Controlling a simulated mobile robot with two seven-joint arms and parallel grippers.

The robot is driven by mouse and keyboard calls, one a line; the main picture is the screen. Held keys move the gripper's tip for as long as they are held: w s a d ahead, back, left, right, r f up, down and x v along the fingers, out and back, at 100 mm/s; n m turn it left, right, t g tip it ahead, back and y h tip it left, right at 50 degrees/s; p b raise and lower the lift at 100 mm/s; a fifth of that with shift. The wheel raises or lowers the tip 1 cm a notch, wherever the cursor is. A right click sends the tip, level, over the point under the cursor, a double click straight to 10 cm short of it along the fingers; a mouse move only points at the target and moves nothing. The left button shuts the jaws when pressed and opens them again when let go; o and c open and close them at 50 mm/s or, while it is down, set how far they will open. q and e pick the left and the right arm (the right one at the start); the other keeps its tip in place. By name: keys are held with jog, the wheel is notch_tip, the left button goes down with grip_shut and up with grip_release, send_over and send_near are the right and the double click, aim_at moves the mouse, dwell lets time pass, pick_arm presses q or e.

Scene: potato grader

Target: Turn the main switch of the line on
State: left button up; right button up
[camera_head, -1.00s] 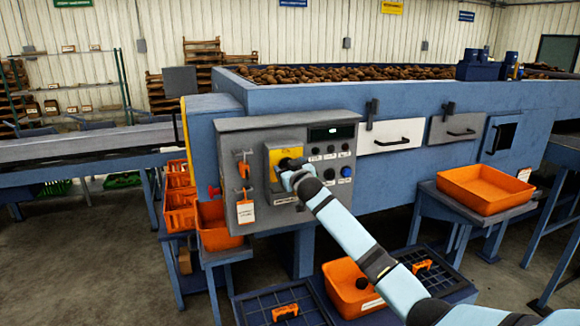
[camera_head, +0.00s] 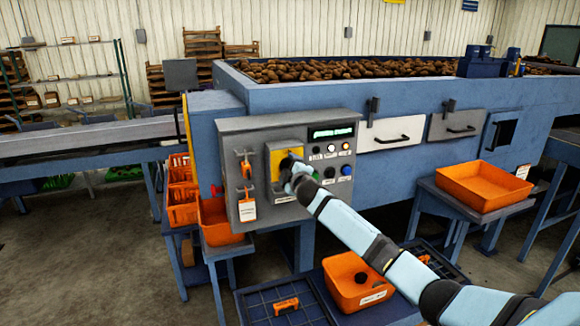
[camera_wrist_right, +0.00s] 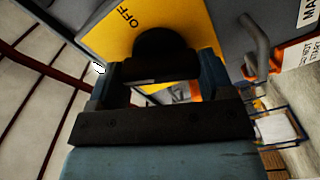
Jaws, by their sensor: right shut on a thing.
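The main switch is a black rotary knob (camera_wrist_right: 165,50) on a yellow plate (camera_head: 273,162) on the grey control box (camera_head: 231,140). In the right wrist view the plate bears the word OFF beside the knob. My right gripper (camera_head: 290,172) is shut on the knob, one finger on each side of it in the wrist view (camera_wrist_right: 158,72). The gripper and wrist mostly hide the knob in the head view. The display (camera_head: 331,133) on the box shows green text, and small lamps below it look lit. My left gripper is not in view.
Orange clips and a tag (camera_head: 247,210) hang left of the plate. A blue button (camera_head: 346,170) sits on the right. An orange tray (camera_head: 484,186) stands on a right-hand stand, an orange bin (camera_head: 357,290) below. Potatoes (camera_head: 350,69) fill the hopper above.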

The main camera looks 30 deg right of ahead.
jog(key=shift+f+n+p, duration=0.1)
jog(key=shift+n+p, duration=0.6)
jog(key=shift+n, duration=1.5)
jog(key=o, duration=0.9)
jog(key=b+v, duration=0.2)
jog(key=v, duration=1.2)
